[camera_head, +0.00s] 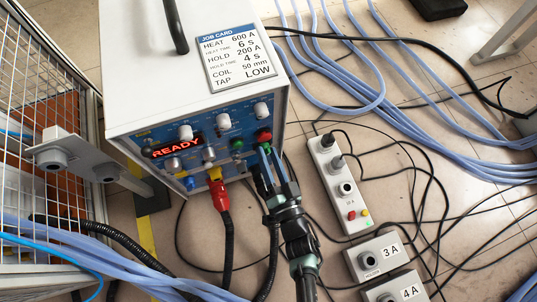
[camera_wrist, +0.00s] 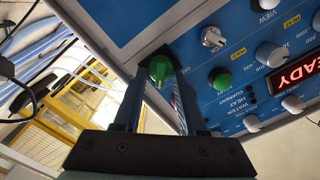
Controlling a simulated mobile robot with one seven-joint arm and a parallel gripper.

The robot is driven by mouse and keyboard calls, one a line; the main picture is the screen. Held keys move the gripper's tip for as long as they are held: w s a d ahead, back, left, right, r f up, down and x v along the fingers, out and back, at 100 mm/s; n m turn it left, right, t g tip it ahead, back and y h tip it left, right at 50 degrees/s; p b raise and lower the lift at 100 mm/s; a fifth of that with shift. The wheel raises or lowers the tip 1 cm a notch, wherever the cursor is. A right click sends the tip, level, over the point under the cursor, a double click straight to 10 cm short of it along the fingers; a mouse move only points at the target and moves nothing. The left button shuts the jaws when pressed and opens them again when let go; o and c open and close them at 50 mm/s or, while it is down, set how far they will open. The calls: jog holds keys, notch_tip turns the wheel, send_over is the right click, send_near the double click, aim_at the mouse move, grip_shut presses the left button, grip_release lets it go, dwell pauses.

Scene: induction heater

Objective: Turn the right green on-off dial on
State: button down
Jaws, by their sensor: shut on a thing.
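The right green dial (camera_wrist: 159,69) sits on the blue front panel (camera_wrist: 200,25) of the heater, near the panel's edge. In the wrist view it is between the two fingers of my gripper (camera_wrist: 158,78), which is shut on it. Its raised grip runs along the fingers' length, slightly tilted. In the head view my gripper (camera_head: 267,158) reaches up to the lower right of the panel and hides this dial. A second green dial (camera_wrist: 220,80) stands beside it, apart from the fingers; it also shows in the head view (camera_head: 237,145).
A red knob (camera_head: 263,135) sits just above my fingertips, with white knobs (camera_head: 261,110) nearby. The display (camera_head: 176,147) reads READY. A red connector with its cable (camera_head: 218,194) hangs left of my gripper. A power strip (camera_head: 338,185) and cables lie on the floor to the right.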

jog(key=shift+m, duration=0.4)
jog(key=shift+c, duration=2.4)
grip_release()
jog(key=p+v, duration=0.4)
jog(key=v, duration=0.9)
